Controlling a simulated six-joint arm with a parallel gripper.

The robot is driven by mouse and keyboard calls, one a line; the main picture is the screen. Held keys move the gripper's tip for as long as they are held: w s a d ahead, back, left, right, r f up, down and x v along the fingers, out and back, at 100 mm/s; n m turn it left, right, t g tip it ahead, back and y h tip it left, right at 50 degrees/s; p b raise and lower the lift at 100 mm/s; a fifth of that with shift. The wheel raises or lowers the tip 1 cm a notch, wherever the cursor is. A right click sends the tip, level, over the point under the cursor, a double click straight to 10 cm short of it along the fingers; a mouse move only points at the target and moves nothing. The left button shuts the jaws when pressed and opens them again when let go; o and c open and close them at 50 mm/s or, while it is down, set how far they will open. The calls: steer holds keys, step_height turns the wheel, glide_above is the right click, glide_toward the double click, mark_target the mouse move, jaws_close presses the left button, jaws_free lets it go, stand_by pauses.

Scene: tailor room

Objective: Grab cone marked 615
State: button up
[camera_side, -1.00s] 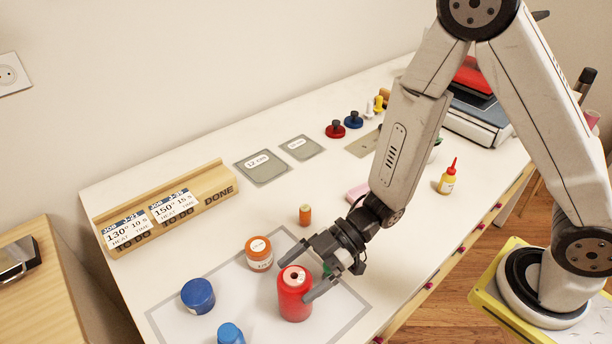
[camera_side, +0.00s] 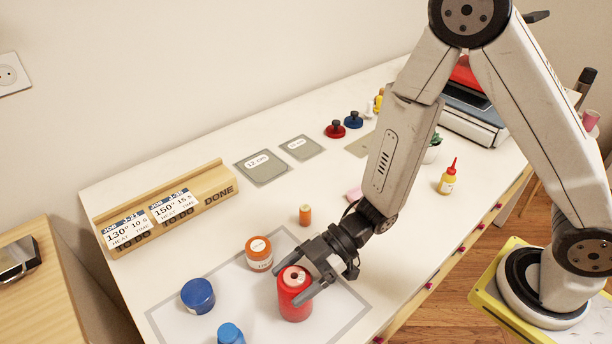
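A red thread cone (camera_side: 294,304) stands upright on the grey-outlined mat (camera_side: 262,325) near the table's front edge. Its label is too small to read here, so I cannot tell whether it is marked 615. My gripper (camera_side: 289,281) is at the cone's upper part, with one finger on each side of it. The fingers are spread about as wide as the cone; whether they touch it I cannot tell. An orange cone or spool (camera_side: 258,254) with a white label stands behind it, its marking unreadable. Blue ones stand to the left (camera_side: 198,296) and at the bottom edge (camera_side: 230,334).
A small orange spool (camera_side: 305,215) stands behind the mat. A wooden card rack (camera_side: 205,198) is at the left. A yellow bottle (camera_side: 448,178) stands to the right.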

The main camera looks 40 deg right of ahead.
steer(key=shift+c, duration=0.4)
steer(key=shift+r, duration=0.15)
step_height(320, 180, up, 10)
stand_by(0.8)
stand_by(0.5)
